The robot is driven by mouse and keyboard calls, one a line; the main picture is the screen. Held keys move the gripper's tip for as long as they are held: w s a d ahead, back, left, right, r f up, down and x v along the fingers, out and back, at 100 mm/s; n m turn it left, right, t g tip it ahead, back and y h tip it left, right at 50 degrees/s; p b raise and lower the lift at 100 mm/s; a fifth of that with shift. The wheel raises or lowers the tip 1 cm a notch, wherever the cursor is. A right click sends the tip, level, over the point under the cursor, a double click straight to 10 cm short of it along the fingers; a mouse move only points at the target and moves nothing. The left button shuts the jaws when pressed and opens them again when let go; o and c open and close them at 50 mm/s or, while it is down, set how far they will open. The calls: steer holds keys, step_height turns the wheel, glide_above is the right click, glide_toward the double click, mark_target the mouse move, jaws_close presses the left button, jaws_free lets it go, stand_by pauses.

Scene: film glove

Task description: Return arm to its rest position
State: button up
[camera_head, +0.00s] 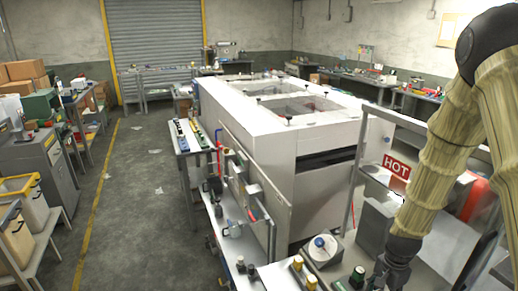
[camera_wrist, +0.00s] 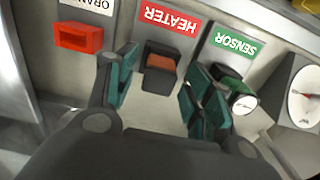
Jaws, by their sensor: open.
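My arm (camera_head: 440,140) reaches down the right side of the head view, in a beige ribbed cover. My gripper (camera_wrist: 158,75) is open in the wrist view, its teal-padded fingers apart. They stand on either side of a black switch with an orange-brown rocker (camera_wrist: 163,64), under a red HEATER label (camera_wrist: 169,18). The gap between fingers and switch is hard to judge, and no grip on it shows. In the head view the dark wrist end (camera_head: 400,252) is low at the right, above the bench; the fingertips are not clear there.
A large white machine (camera_head: 300,125) and a HOT sign (camera_head: 397,167) stand near the arm.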

steer(key=shift+s+f+b, duration=0.15)
steer(key=shift+b, duration=0.35)
steer(key=shift+r+p, duration=0.5)
steer(key=shift+r, duration=0.2)
